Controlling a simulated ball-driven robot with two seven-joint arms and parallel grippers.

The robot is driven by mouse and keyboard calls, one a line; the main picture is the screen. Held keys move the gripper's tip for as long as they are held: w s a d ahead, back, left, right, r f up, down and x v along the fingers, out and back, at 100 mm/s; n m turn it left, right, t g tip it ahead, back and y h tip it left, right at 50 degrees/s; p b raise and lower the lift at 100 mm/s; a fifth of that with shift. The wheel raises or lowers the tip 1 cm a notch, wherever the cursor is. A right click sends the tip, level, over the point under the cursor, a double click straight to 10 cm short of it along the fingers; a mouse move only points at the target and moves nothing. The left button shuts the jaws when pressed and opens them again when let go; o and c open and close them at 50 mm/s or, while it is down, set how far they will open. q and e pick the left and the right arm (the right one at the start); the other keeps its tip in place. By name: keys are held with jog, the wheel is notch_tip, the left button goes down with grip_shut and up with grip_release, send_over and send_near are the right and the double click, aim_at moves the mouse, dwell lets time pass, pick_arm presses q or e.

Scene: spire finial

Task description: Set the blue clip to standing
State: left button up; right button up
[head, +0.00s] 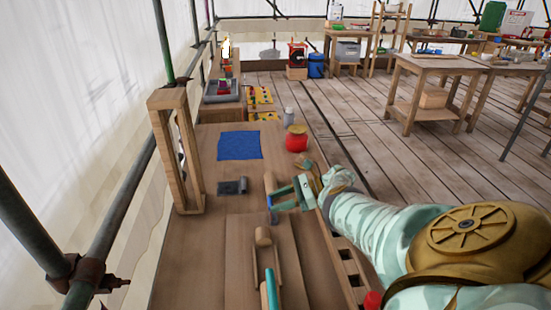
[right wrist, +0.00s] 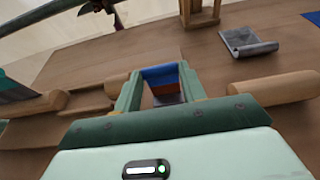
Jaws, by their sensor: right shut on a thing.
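My right gripper (head: 279,205) reaches over the wooden bench from the right in the head view. In the right wrist view its fingers (right wrist: 162,90) are shut around a small blue piece with an orange-red part under it, which appears to be the blue clip (right wrist: 160,71). The clip shows as a small blue bit at the fingertips in the head view (head: 273,217). The fingers hide much of it, and I cannot tell its tilt or whether it touches the bench. My left gripper is not in view.
The bench (head: 195,250) carries a tall wooden frame (head: 160,150), a blue mat (head: 239,145), a dark grey rolled sheet (head: 232,187), a red jar (head: 296,142) and a bottle (head: 289,117). Wooden tools (head: 264,240) lie nearer me. The bench's left front is clear.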

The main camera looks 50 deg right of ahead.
jog(key=shift+s+f, duration=0.1)
dwell(0.4)
jog(key=o, duration=1)
jog(key=shift+d, duration=0.1)
